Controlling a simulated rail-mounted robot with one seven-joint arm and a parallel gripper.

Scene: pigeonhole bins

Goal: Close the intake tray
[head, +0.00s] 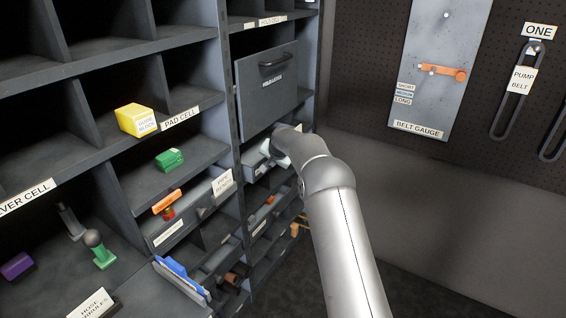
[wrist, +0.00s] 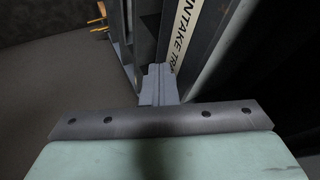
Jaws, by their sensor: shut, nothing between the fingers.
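The intake tray (wrist: 188,38) shows in the wrist view as a dark front with a pale label strip, only partly readable, running up the picture just right of the fingers. In the head view my arm covers much of that spot, so how far the tray stands out is hard to tell. My gripper (wrist: 158,84) is shut and empty, its fingertips close beside the label strip; I cannot tell whether they touch it. In the head view my gripper (head: 268,150) is at the right-hand column of bins, below the large grey door, fingertips hidden.
A large grey door with a black handle (head: 272,61) is just above my gripper. A yellow block (head: 136,120) and a green block (head: 169,159) sit in cells to the left. Open floor lies right of the shelves.

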